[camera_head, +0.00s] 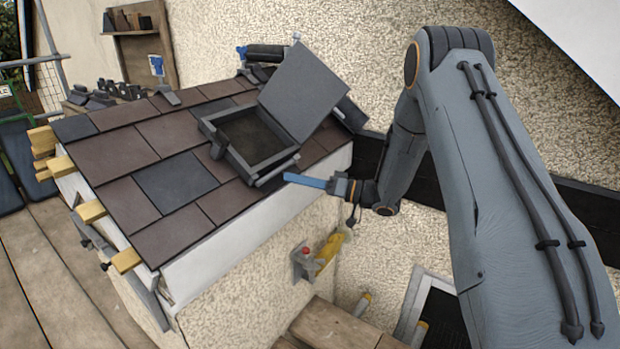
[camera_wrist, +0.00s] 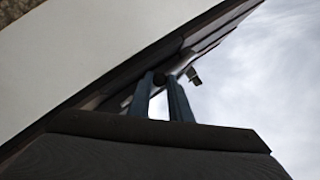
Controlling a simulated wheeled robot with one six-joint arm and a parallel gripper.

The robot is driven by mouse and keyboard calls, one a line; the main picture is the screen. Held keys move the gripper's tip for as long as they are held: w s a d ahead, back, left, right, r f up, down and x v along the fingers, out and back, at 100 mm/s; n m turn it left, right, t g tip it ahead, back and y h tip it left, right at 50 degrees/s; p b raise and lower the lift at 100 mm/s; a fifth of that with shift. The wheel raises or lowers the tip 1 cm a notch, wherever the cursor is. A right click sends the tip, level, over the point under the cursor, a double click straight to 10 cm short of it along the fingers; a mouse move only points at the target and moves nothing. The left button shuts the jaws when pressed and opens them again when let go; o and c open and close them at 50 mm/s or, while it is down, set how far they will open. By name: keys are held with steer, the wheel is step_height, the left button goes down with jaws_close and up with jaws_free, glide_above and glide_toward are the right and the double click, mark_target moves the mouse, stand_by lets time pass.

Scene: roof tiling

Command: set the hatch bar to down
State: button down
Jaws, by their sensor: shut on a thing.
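The roof hatch has a dark square frame (camera_head: 212,128) set in the tiles, and its grey lid (camera_head: 306,92) stands tilted open at the back right. A short grey bar (camera_head: 272,175), which looks like the hatch bar, lies along the frame's near right edge. My gripper (camera_head: 287,177) reaches in from the right with its blue fingers at this bar. In the wrist view the fingers (camera_wrist: 159,82) close around a small dark end piece (camera_wrist: 160,78), seen from below. It appears to be part of the bar; the rest of the grip is hidden.
Brown and grey tiles (camera_head: 176,180) cover the roof around the hatch. Wooden batten ends (camera_head: 91,211) stick out at the left. A yellow tool (camera_head: 327,252) hangs on the wall below, above a wooden bench (camera_head: 333,326). A rough wall rises behind.

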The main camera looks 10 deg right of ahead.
steer(key=shift+w+r, duration=0.1)
steer(key=c, duration=1.6)
jaws_free()
steer(key=shift+a, duration=0.1)
steer(key=shift+c, duration=0.2)
steer(key=v, duration=0.8)
